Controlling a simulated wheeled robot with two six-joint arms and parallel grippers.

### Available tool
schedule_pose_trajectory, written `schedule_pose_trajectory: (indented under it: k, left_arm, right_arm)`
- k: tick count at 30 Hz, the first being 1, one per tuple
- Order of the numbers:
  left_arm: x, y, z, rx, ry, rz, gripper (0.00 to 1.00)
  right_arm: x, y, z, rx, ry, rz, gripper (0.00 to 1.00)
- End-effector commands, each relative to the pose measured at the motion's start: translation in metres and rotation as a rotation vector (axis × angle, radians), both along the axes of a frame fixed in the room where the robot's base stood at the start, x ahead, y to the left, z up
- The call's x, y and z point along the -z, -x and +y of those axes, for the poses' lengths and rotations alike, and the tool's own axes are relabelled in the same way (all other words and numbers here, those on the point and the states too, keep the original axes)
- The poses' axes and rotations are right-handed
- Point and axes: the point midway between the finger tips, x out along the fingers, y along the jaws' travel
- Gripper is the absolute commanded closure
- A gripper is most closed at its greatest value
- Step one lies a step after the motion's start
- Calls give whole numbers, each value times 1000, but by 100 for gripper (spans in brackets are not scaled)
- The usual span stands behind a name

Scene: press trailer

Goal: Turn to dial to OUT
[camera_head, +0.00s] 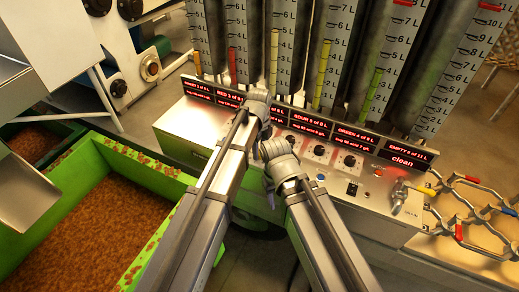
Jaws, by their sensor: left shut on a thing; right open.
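A metal control console (185,126) stands in front of me. Black dials show on its panel, one in the middle (319,150) and one to its right (349,161); their markings are too small to read. My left gripper (258,97) is at the console's upper edge by the red displays. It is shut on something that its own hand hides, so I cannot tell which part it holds. My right gripper (269,190) is open, lower, with its fingers pointing down in front of the console. My arms hide part of the panel. I cannot make out an OUT label.
Tall graduated tubes (281,45) with coloured level bars stand behind the console. Lit displays (402,157) line its top. A green bin (120,187) of brown material is at left.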

Motion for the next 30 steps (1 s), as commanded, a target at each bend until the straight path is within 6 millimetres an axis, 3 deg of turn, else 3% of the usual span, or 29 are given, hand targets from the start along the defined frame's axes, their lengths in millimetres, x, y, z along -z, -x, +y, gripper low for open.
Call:
schedule_pose_trajectory:
  k: [15, 30]
  left_arm:
    - [0, 0, 0, 458, -1, 1, 100]
    - [0, 0, 0, 684, 0, 0, 100]
  right_arm:
    - [0, 0, 0, 0, 0, 0, 50]
    - [0, 0, 0, 0, 0, 0, 50]
